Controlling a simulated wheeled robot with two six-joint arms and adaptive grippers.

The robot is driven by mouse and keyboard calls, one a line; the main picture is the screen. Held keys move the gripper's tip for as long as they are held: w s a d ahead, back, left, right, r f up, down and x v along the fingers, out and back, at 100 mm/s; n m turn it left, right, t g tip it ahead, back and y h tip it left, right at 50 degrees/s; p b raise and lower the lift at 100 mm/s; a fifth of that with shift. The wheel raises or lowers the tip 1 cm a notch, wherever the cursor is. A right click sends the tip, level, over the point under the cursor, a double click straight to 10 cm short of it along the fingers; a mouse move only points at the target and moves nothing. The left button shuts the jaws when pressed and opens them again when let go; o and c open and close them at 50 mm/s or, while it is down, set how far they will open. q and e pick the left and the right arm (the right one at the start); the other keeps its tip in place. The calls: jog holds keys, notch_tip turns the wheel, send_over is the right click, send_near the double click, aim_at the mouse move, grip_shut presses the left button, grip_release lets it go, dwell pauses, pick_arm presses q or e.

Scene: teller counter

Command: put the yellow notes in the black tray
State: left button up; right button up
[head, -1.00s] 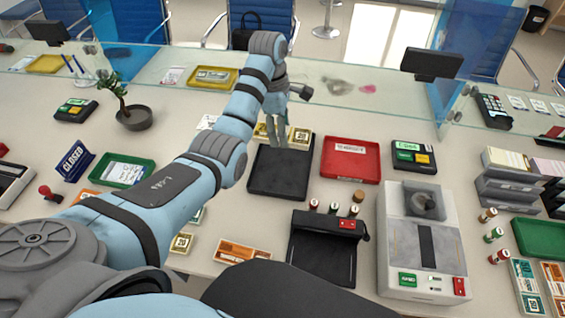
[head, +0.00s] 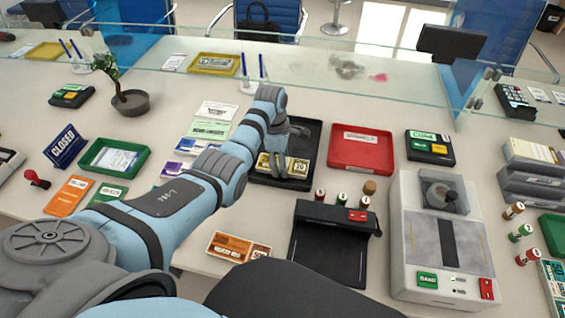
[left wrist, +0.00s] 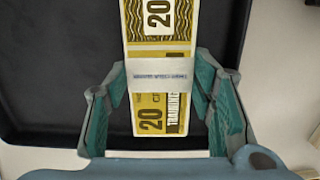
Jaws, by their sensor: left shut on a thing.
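The bundle of yellow notes (head: 299,169), marked 20 and wrapped in a white band, is in my left gripper (head: 274,172). In the left wrist view the notes (left wrist: 157,105) lie between the two fingers (left wrist: 162,98), which are shut on the bundle's sides. The black tray (head: 307,137) is below the notes in the head view, and its dark floor (left wrist: 60,60) fills most of the wrist view behind them. I cannot tell whether the notes touch the tray floor. My forearm hides part of the tray's left side. My right gripper is not in view.
A red tray (head: 361,150) stands just right of the black tray. A black device (head: 327,245) and small stamps (head: 342,199) are in front. A grey machine (head: 440,240) is at the right. Other notes (head: 209,130) lie left of the arm.

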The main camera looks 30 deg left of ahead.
aim_at(278, 163)
pick_arm(q)
jog(key=o, duration=1.2)
notch_tip(278, 163, up, 12)
jog(key=a+p, duration=0.1)
jog(key=p, duration=0.2)
jog(key=shift+s+a, duration=0.15)
jog(key=shift+a, duration=0.1)
jog(key=shift+r+p, duration=0.15)
jog(key=shift+p, duration=0.15)
